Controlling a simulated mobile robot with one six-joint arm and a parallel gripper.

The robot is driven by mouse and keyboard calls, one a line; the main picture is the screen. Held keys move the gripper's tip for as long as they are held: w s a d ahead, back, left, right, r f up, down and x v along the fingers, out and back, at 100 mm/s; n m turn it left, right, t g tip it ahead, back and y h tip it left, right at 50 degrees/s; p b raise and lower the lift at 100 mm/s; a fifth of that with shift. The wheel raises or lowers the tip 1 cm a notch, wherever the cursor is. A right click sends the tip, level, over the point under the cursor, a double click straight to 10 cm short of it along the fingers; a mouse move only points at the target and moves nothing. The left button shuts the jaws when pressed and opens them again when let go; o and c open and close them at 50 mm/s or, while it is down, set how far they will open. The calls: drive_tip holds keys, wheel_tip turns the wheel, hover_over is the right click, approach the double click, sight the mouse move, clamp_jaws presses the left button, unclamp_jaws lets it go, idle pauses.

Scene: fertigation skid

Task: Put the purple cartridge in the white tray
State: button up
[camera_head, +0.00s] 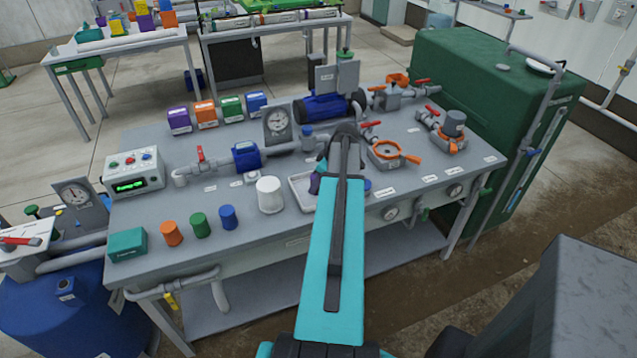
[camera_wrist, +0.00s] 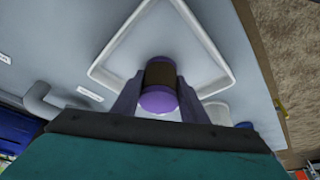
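The purple cartridge (camera_wrist: 158,101) has a dark band and sits between the two fingers of my gripper (camera_wrist: 158,78) in the wrist view. Both fingers press against its sides, so the gripper is shut on it. The white tray (camera_wrist: 118,46) has a raised rim and lies beyond the cartridge, which overlaps its near corner in the picture. I cannot tell how high the cartridge is above the tray. In the camera_head view the tray (camera_head: 298,198) is partly hidden behind my arm. Only a small purple patch shows beside the arm there.
A white cup (camera_head: 268,195) stands just left of the tray. Orange (camera_head: 172,233), green (camera_head: 200,225) and blue (camera_head: 228,217) cylinders stand along the bench's front left. A pipe with a blue meter (camera_head: 246,155) and a gauge (camera_head: 277,124) lie behind. An orange-ringed fitting (camera_head: 390,153) is to the right.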

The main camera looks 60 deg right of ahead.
drive_tip(key=o, duration=0.4)
drive_tip(key=shift+o, duration=0.2)
drive_tip(key=shift+r, duration=0.1)
drive_tip(key=shift+r, duration=0.1)
drive_tip(key=b+v, duration=0.2)
drive_tip(key=v, duration=1)
idle(0.8)
